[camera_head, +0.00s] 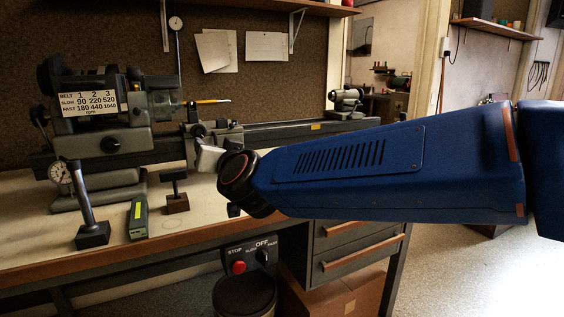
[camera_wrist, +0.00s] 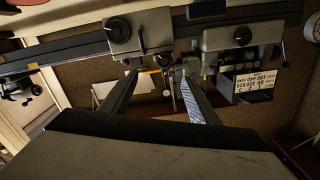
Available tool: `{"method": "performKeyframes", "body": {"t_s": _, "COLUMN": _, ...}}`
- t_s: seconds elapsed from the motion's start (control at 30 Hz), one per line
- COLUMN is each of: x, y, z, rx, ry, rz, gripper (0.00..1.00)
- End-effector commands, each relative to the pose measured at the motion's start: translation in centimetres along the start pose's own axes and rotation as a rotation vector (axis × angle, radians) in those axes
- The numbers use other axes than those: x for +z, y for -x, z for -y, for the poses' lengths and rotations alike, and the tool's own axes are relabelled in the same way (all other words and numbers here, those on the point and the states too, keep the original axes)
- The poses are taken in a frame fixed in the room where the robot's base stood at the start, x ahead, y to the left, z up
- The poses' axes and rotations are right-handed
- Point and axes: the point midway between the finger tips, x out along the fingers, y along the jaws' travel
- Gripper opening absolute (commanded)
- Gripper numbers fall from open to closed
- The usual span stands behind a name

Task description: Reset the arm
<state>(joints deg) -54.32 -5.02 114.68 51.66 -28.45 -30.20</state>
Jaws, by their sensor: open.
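My blue arm crosses the head view from the right, its wrist end close to the lathe (camera_head: 105,110) on the bench. My gripper (camera_wrist: 158,75) shows in the wrist view, with its two fingers apart and nothing between them. The fingers point towards the lathe (camera_wrist: 240,45), which appears upside down there. A yellow-orange rod (camera_head: 207,101) sits at the lathe's chuck; it also shows near the fingertips in the wrist view (camera_wrist: 152,71). In the head view the fingers are mostly hidden behind the wrist, so I cannot tell their exact gap from the lathe.
A dial gauge on a stand (camera_head: 85,200), a small dark box with a yellow-green label (camera_head: 138,218) and a small black stand (camera_head: 175,192) occupy the bench's front left. A stop-switch panel (camera_head: 250,258) and drawers (camera_head: 350,250) are below. The floor (camera_head: 470,270) at right is open.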

Motion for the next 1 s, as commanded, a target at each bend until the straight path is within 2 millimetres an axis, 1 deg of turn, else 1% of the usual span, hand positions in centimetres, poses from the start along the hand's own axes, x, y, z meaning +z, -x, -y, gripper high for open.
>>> {"method": "performKeyframes", "body": {"t_s": 0.03, "x": -0.4, "y": 0.5, "z": -1.4, "rx": 0.0, "ry": 0.004, "rz": 0.01, "gripper": 0.55}}
{"method": "performKeyframes", "body": {"t_s": 0.07, "x": -0.6, "y": 0.9, "z": -2.2, "rx": -0.003, "ry": 0.008, "rz": 0.021, "gripper": 0.55}}
{"method": "performKeyframes", "body": {"t_s": 0.17, "x": -0.7, "y": 2.6, "z": -5.4, "rx": -0.01, "ry": 0.023, "rz": 0.07, "gripper": 0.55}}
{"method": "performKeyframes", "body": {"t_s": 0.2, "x": -0.7, "y": 3.5, "z": -6.8, "rx": -0.011, "ry": 0.028, "rz": 0.093, "gripper": 0.55}}
{"method": "performKeyframes", "body": {"t_s": 0.37, "x": 0.3, "y": 7.5, "z": -12.1, "rx": 0.001, "ry": 0.052, "rz": 0.198, "gripper": 0.55}}
{"method": "performKeyframes", "body": {"t_s": 0.4, "x": 0.7, "y": 8.6, "z": -13.4, "rx": 0.008, "ry": 0.058, "rz": 0.226, "gripper": 0.55}}
{"method": "performKeyframes", "body": {"t_s": 0.47, "x": 1.3, "y": 10.4, "z": -15.3, "rx": 0.021, "ry": 0.065, "rz": 0.27, "gripper": 0.55}}
{"method": "performKeyframes", "body": {"t_s": 0.5, "x": 1.9, "y": 11.7, "z": -16.7, "rx": 0.032, "ry": 0.069, "rz": 0.3, "gripper": 0.55}}
{"method": "performKeyframes", "body": {"t_s": 0.57, "x": 2.7, "y": 13.7, "z": -18.6, "rx": 0.052, "ry": 0.075, "rz": 0.346, "gripper": 0.55}}
{"method": "performKeyframes", "body": {"t_s": 0.6, "x": 3.3, "y": 15.1, "z": -19.9, "rx": 0.068, "ry": 0.076, "rz": 0.378, "gripper": 0.55}}
{"method": "performKeyframes", "body": {"t_s": 0.67, "x": 4.4, "y": 17.3, "z": -21.8, "rx": 0.095, "ry": 0.079, "rz": 0.427, "gripper": 0.55}}
{"method": "performKeyframes", "body": {"t_s": 0.7, "x": 5.0, "y": 18.9, "z": -22.9, "rx": 0.115, "ry": 0.08, "rz": 0.459, "gripper": 0.55}}
{"method": "performKeyframes", "body": {"t_s": 0.77, "x": 6.2, "y": 21.3, "z": -24.8, "rx": 0.148, "ry": 0.079, "rz": 0.509, "gripper": 0.55}}
{"method": "performKeyframes", "body": {"t_s": 0.8, "x": 7.0, "y": 22.9, "z": -25.9, "rx": 0.172, "ry": 0.078, "rz": 0.543, "gripper": 0.55}}
{"method": "performKeyframes", "body": {"t_s": 0.87, "x": 8.2, "y": 25.5, "z": -27.6, "rx": 0.211, "ry": 0.074, "rz": 0.594, "gripper": 0.55}}
{"method": "performKeyframes", "body": {"t_s": 0.9, "x": 9.1, "y": 27.3, "z": -28.6, "rx": 0.24, "ry": 0.068, "rz": 0.63, "gripper": 0.55}}
{"method": "performKeyframes", "body": {"t_s": 0.97, "x": 10.4, "y": 30.1, "z": -30.2, "rx": 0.285, "ry": 0.06, "rz": 0.681, "gripper": 0.55}}
{"method": "performKeyframes", "body": {"t_s": 1.0, "x": 11.3, "y": 31.9, "z": -31.1, "rx": 0.317, "ry": 0.053, "rz": 0.714, "gripper": 0.55}}
